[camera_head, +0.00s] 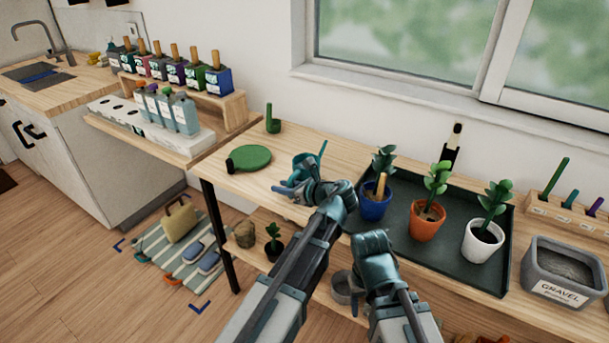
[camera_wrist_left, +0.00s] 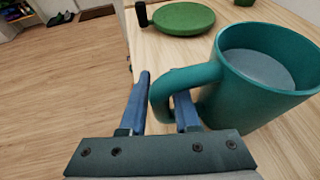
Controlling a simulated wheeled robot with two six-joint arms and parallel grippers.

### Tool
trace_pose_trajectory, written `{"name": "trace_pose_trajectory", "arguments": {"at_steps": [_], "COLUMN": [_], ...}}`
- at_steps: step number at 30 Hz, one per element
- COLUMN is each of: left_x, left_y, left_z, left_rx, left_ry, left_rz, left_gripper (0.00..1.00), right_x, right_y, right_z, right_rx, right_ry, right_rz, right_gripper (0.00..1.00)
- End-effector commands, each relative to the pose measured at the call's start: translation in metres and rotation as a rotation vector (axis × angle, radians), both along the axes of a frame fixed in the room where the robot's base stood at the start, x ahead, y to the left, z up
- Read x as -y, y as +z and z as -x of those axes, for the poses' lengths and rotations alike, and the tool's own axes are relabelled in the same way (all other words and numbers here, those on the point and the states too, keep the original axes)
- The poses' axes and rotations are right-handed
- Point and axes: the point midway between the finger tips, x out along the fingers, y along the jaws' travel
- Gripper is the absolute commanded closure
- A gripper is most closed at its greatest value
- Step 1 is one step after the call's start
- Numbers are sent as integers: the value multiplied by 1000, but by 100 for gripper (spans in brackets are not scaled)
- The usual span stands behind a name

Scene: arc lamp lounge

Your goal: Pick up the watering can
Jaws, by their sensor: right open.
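The teal watering can (camera_head: 304,168) stands on the wooden table, partly hidden behind my left gripper in the head view. In the left wrist view, the watering can (camera_wrist_left: 262,75) is upright at the right, with its open top visible. My left gripper (camera_wrist_left: 163,90) has one finger outside the can's handle and the other inside its loop. The fingers are close to the handle on both sides; whether they press on it is unclear. In the head view, the left gripper (camera_head: 308,190) is at the can. My right gripper (camera_head: 374,245) is low by the table's front edge, apart from the can.
A green round disc (camera_head: 250,159) lies left of the can. A dark tray (camera_head: 400,242) at right holds a blue pot (camera_head: 374,207), an orange pot (camera_head: 426,226) and a white pot (camera_head: 480,246). A gravel bin (camera_head: 562,272) stands farther right. The table's front edge is close.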

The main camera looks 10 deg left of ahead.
Motion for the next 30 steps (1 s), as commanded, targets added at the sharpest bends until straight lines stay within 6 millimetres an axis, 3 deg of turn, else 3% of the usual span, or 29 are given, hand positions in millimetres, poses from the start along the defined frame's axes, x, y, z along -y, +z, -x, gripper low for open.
{"name": "trace_pose_trajectory", "arguments": {"at_steps": [1,4,5,30], "left_x": [0,0,0,0], "left_y": [0,0,0,0], "left_z": [0,0,0,0], "left_rx": [0,0,0,0], "left_ry": [0,0,0,0], "left_rz": [0,0,0,0], "left_gripper": [81,99,100,100], "right_x": [0,0,0,0], "right_y": [0,0,0,0], "right_z": [0,0,0,0], "right_rx": [0,0,0,0], "right_ry": [0,0,0,0], "right_rz": [0,0,0,0], "right_gripper": [42,42,42,42]}}
